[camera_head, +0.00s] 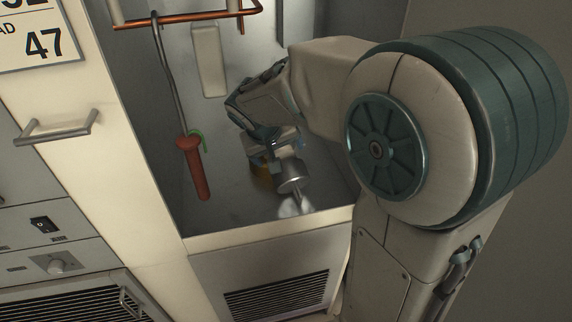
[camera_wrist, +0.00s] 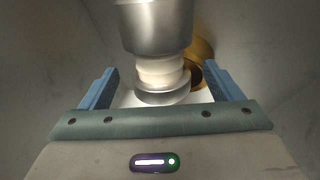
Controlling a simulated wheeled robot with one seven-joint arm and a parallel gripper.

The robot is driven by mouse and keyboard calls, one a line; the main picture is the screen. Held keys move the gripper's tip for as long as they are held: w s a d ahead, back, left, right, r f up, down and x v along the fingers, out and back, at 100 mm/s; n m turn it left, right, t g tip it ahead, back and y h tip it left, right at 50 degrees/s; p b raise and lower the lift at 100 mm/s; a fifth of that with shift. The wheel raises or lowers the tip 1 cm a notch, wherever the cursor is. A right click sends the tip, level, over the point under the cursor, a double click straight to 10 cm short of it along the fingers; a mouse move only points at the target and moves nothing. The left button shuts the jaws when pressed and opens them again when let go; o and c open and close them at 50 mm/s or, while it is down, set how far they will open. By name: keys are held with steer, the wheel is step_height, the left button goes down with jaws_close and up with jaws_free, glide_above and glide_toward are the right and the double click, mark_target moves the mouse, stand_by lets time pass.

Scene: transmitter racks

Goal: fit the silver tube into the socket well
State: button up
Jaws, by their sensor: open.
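The silver tube (camera_head: 289,172) is inside the open cabinet, just below my gripper (camera_head: 273,147). In the wrist view the tube (camera_wrist: 157,27) has a wide metal body at the top, a pale ribbed band and a metal collar. My gripper (camera_wrist: 163,88) is open, with one blue finger on each side of the tube and a visible gap at both sides. A brass-coloured round part with a dark opening, possibly the socket well (camera_wrist: 202,62), shows behind the tube to the right. A brass part (camera_head: 262,175) also shows left of the tube in the head view. The tube's seating is hidden.
A red-handled rod (camera_head: 192,168) with a green loop hangs from a copper rail (camera_head: 185,17) at the cabinet's left. A pale plate (camera_head: 209,60) is on the back wall. The cabinet's front sill (camera_head: 265,232) and side walls bound the space. Left is a drawer handle (camera_head: 56,130).

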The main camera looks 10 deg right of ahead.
mark_target(282, 157)
steer(key=x, duration=0.4)
steer(key=shift+d+f, duration=0.2)
steer(key=shift+f, duration=0.05)
jaws_close()
steer(key=shift+r, duration=0.2)
